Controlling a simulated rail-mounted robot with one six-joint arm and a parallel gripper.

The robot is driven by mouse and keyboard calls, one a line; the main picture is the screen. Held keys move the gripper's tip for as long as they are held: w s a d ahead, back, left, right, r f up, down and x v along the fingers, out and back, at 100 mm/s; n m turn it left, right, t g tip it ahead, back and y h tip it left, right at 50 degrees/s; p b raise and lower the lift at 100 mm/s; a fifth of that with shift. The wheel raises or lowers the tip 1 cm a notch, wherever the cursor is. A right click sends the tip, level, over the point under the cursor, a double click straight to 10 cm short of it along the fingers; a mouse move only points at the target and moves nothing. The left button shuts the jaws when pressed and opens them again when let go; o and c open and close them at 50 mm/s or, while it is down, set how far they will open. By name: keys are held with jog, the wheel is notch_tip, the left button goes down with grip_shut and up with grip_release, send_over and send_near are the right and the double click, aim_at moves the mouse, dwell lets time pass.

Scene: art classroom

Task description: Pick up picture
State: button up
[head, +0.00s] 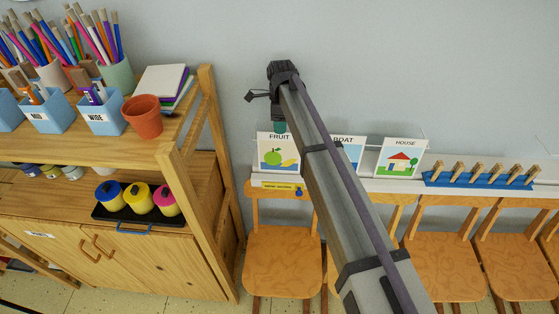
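Several picture cards stand in a row on a white ledge (349,186) along the wall. The fruit picture (270,158) shows a green apple and a yellow fruit and stands at the left end. The boat picture (352,148) stands behind my arm and is partly hidden by it. The house picture (401,158) stands to its right, fully in view. My arm reaches up across the ledge. Its far end is above the fruit picture, and my gripper (280,127) appears just over that card's top edge. The fingers are too small and hidden to tell their opening.
A wooden shelf on the left holds pencil cups (115,75), a terracotta pot (143,116) and a tray of paint pots (137,198). A blue rack with several clothespins (482,178) sits right on the ledge. Wooden chairs (284,262) stand below the ledge.

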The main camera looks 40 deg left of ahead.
aim_at(279, 137)
jog(key=f+b, duration=0.1)
jog(key=f, duration=0.1)
jog(key=f+b, duration=0.2)
jog(key=shift+s+f, duration=0.2)
jog(key=shift+f, duration=0.1)
jog(key=shift+r, duration=0.25)
grip_shut()
dwell(0.7)
